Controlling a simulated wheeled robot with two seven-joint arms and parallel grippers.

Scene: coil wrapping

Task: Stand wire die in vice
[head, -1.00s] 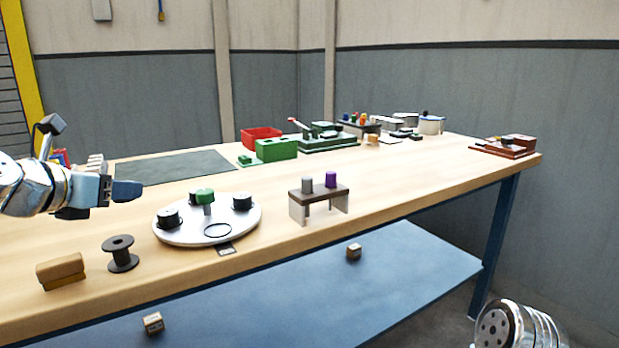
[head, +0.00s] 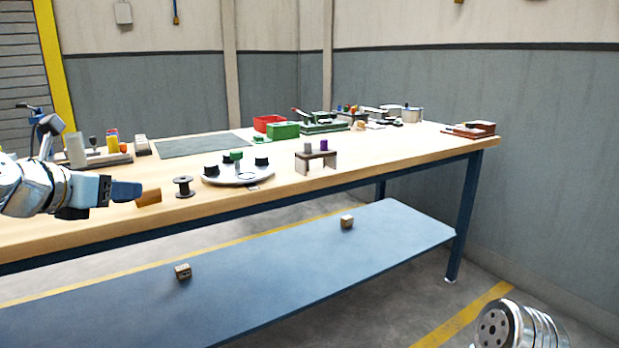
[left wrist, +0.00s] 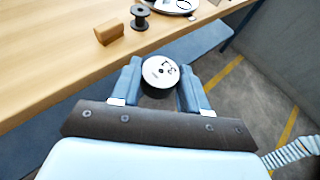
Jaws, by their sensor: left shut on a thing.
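My left gripper (head: 125,190) comes in from the left in the head view, in front of the table's near edge. In the left wrist view its two fingers (left wrist: 160,88) are shut on the wire die (left wrist: 160,72), a round dark piece with a pale, marked face. In the head view I cannot make out the die. A brown-red, vice-like block (head: 470,130) sits at the table's far right corner; it is too small to tell whether it is the vice. My right gripper is out of view.
The wooden table (head: 400,150) holds a spool (head: 184,187), a brown block (head: 149,197), a round white tray (head: 238,180), a small stand (head: 316,158), a green box (head: 285,130) and a red bin (head: 268,122). A blue lower shelf (head: 280,255) carries two small blocks.

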